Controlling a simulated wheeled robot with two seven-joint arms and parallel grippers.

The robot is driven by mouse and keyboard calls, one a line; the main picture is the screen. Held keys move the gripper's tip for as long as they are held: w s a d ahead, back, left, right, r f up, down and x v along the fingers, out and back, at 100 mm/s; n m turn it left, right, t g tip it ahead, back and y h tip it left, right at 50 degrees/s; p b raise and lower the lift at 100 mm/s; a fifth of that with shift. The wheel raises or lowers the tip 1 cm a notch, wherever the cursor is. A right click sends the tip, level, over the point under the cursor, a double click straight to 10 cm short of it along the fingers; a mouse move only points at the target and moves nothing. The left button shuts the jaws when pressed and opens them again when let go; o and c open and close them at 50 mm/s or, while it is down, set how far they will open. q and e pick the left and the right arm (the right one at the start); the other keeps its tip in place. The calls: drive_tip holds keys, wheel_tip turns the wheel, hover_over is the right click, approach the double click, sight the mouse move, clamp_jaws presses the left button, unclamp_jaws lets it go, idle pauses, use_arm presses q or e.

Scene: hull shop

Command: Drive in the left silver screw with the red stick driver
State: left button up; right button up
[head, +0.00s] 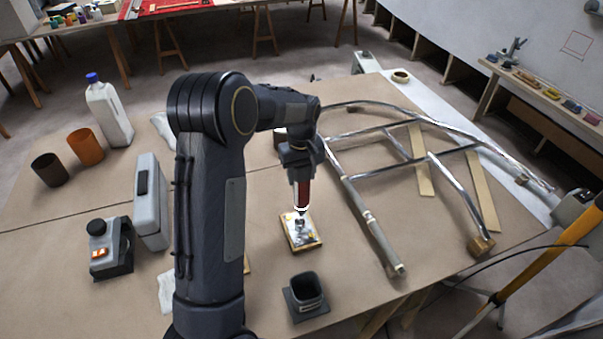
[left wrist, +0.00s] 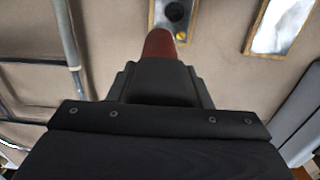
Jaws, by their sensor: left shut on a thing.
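My left gripper (head: 302,171) is shut on the red stick driver (head: 302,192), which points down. The red handle also shows in the left wrist view (left wrist: 159,43), just beyond the dark jaws (left wrist: 160,82). The driver's lower end is over a small wood-edged board (head: 303,243) with a metal plate. Whether the tip touches a screw is too small to tell. In the left wrist view this board shows a dark round spot and a yellow screw-like spot (left wrist: 181,36); the handle hides part of it. I cannot make out the left silver screw. My right gripper is not in view.
A dark square cup (head: 306,293) stands in front of the board. A tubular metal frame (head: 375,232) lies to the right. A grey case (head: 151,205), an orange cup (head: 86,147) and a white bottle (head: 108,110) stand left. A second wood-edged plate (left wrist: 283,25) lies near.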

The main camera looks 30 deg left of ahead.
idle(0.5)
use_arm(q)
drive_tip(key=shift+r+p, duration=2.25)
drive_tip(key=shift+r, duration=0.8)
